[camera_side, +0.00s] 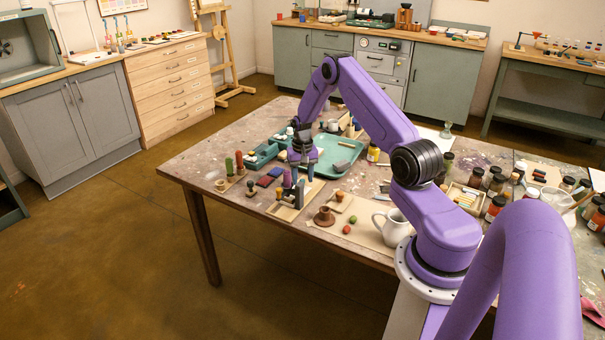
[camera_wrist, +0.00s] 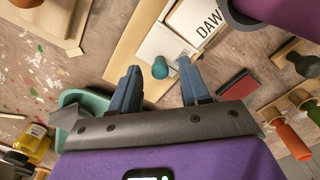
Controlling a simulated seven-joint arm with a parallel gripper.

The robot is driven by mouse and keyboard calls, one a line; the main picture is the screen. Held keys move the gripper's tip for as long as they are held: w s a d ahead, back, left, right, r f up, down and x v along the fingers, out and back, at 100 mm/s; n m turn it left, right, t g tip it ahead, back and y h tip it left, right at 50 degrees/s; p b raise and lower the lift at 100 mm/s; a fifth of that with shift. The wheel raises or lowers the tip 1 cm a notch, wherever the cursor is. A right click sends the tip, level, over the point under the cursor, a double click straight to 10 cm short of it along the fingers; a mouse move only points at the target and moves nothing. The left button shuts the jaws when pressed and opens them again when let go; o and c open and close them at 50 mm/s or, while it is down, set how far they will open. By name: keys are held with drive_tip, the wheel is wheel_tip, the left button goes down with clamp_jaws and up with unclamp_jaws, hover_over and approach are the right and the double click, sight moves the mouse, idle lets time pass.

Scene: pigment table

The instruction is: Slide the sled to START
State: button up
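My gripper (camera_wrist: 160,78) shows two blue fingers spread apart, with nothing clamped between them. A small teal knob (camera_wrist: 160,67) shows in the gap between the fingers in the wrist view; it may be the sled's handle. I cannot tell the knob's height relative to the fingertips. It is over a pale wooden board (camera_wrist: 128,62) with a white strip whose lettering reads "DAW", cut off by my arm. No START mark is readable. In the side view my gripper (camera_side: 299,178) is low over the wooden board (camera_side: 283,213), and the knob cannot be made out.
Red (camera_side: 265,181) and blue (camera_side: 276,172) blocks lie left of the board, near stamps with orange (camera_wrist: 289,135) and green handles. A teal tray (camera_side: 349,152) is behind.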

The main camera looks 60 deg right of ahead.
wheel_tip(320, 180, up, 17)
drive_tip(key=shift+r, duration=0.2)
idle(0.4)
drive_tip(key=s+a+r+n, duration=0.2)
drive_tip(key=a+n, duration=0.1)
drive_tip(key=a, duration=0.6)
drive_tip(key=s+a+r+n, duration=0.2)
drive_tip(key=a+n, duration=0.1)
drive_tip(key=a, duration=0.6)
drive_tip(key=s+a+r+n, duration=0.1)
drive_tip(key=a+r+n, duration=0.2)
drive_tip(key=a, duration=0.7)
drive_tip(key=s+a+r+n, duration=0.1)
drive_tip(key=s+a+n, duration=0.7)
drive_tip(key=s, duration=0.6)
drive_tip(key=s+n, duration=0.4)
drive_tip(key=s, duration=0.8)
drive_tip(key=shift+s+a+f+n, duration=0.3)
drive_tip(key=shift+s+a+f, duration=0.05)
